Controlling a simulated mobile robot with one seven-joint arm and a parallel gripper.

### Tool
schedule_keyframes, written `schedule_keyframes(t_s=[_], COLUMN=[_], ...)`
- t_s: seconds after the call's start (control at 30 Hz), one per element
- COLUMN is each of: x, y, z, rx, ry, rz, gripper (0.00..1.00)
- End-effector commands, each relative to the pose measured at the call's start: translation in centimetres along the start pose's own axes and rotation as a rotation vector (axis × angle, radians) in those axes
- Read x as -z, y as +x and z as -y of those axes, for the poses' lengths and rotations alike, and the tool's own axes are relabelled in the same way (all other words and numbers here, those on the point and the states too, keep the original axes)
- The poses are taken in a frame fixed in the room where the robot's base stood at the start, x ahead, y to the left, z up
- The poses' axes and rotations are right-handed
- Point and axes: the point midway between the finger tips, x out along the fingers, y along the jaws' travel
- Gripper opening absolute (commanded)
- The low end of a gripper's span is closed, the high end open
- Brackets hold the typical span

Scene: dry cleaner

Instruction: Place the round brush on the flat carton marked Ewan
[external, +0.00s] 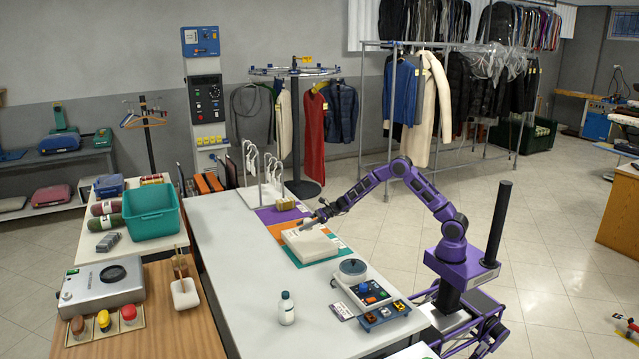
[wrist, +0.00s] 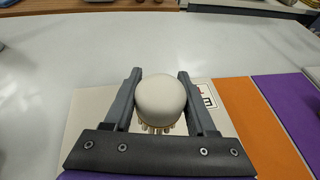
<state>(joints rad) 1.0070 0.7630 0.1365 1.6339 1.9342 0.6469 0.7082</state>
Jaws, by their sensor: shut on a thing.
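The round brush (wrist: 160,102) has a smooth cream dome and pale bristles underneath. My gripper (wrist: 159,78) is shut on it, one finger on each side. In the external view my gripper (external: 318,215) is at the flat white carton (external: 311,248), over its far part. The carton also lies under the brush in the wrist view (wrist: 88,112). A label (wrist: 208,97) with dark marks shows on it, partly hidden by a finger; I cannot read it. I cannot tell whether the bristles touch the carton.
Orange (wrist: 262,130) and purple (wrist: 285,100) strips lie beside the carton. A tan block (external: 285,204) and white hanger stands are behind it. A scale (external: 352,270), a control box (external: 370,292) and a white bottle (external: 286,308) stand in front. The counter's left side (external: 225,240) is clear.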

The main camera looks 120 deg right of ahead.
Motion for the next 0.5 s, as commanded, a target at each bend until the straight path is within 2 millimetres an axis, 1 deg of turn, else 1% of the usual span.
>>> schedule_keyframes(t_s=[0.03, 0.23, 0.4, 0.5], x=[0.8, 2.1, 4.4, 5.0], y=[0.3, 0.9, 1.9, 2.1], z=[0.0, -0.1, -0.1, -0.1], rx=[0.000, -0.001, -0.002, -0.001], ry=[0.002, 0.000, 0.001, -0.001], rz=[0.000, 0.001, 0.000, 0.001], gripper=[0.00, 0.00, 0.00, 0.00])
